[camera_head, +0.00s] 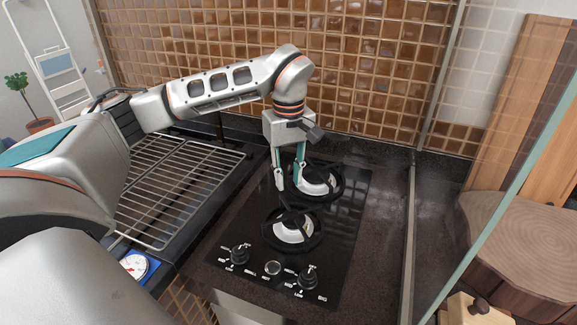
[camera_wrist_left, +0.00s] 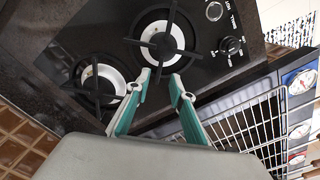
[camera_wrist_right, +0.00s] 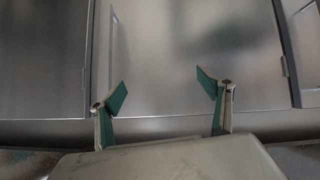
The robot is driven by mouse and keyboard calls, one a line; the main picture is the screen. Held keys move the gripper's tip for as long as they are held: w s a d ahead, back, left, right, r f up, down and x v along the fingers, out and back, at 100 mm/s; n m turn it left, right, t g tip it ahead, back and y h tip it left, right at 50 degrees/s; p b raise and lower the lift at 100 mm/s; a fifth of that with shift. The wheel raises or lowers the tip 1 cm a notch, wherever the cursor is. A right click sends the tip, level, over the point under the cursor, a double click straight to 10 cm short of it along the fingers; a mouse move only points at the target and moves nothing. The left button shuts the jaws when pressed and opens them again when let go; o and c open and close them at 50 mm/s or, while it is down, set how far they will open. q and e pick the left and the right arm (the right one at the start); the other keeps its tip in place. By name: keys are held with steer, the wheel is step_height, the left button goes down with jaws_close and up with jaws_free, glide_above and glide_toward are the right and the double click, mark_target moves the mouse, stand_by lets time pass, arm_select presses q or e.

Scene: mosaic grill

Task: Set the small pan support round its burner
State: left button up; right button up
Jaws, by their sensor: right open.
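Two black pan supports with spokes show on the black hob. The front support (camera_head: 318,236) lies about the pale front burner (camera_head: 293,231); it also shows in the left wrist view (camera_wrist_left: 186,52). The back support (camera_head: 341,183) lies about the back burner (camera_head: 318,184). The front one looks slightly smaller, but I cannot be sure. I cannot tell how exactly either is centred. My left gripper (camera_head: 289,186) points down between the two burners, fingers apart, close to the front support's back edge; the left wrist view shows a gap between its tips. My right gripper (camera_wrist_right: 163,80) is open and empty.
The hob (camera_head: 345,215) has two knobs (camera_head: 240,254) at its front edge. A wire grill rack (camera_head: 160,195) stands left of it. A tiled wall is behind. A glass panel and a wooden block (camera_head: 520,240) are to the right. My right gripper faces grey cabinet fronts (camera_wrist_right: 200,50).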

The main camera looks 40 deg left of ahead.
arm_select(q)
steer(key=shift+r, duration=1.6)
